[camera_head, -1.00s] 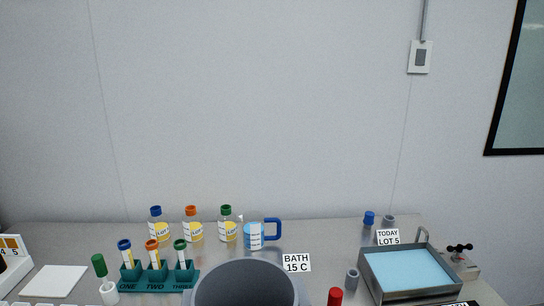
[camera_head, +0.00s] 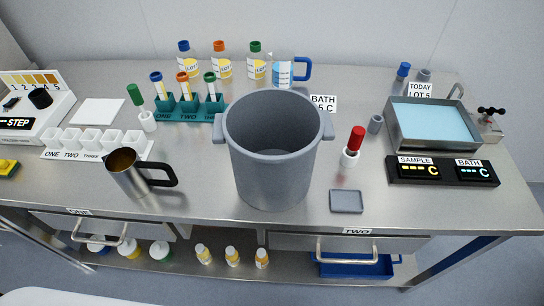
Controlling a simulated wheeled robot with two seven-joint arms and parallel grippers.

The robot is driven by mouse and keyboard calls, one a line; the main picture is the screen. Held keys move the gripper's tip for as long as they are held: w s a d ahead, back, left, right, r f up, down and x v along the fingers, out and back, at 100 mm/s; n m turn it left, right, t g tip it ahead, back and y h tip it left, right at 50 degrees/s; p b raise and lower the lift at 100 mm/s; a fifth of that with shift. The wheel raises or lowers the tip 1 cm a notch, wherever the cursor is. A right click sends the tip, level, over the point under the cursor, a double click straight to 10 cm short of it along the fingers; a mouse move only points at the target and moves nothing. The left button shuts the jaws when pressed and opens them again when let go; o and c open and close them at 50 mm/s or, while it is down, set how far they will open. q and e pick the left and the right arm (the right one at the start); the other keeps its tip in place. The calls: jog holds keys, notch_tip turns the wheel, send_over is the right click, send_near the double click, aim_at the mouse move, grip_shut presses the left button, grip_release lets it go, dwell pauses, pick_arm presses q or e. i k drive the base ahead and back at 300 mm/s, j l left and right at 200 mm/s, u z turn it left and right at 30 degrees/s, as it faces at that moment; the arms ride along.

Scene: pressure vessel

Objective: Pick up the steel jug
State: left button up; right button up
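The steel jug (camera_head: 125,177) stands upright on the steel bench at the front left, left of a large grey pot. It has a shiny body, an open top with a brownish inside, and a black handle (camera_head: 162,175) pointing right. Nothing is touching it. Neither of my grippers shows in the head view.
The large grey pot (camera_head: 272,160) stands mid-bench, close to the handle's right. White cups (camera_head: 95,139) in a labelled tray stand behind the jug. A green tube rack (camera_head: 190,107) is farther back. A blue-handled measuring jug (camera_head: 283,72) stands behind the pot. Free bench (camera_head: 205,190) lies between jug and pot.

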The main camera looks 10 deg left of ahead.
aim_at(124, 164)
jog(key=u, duration=1.35)
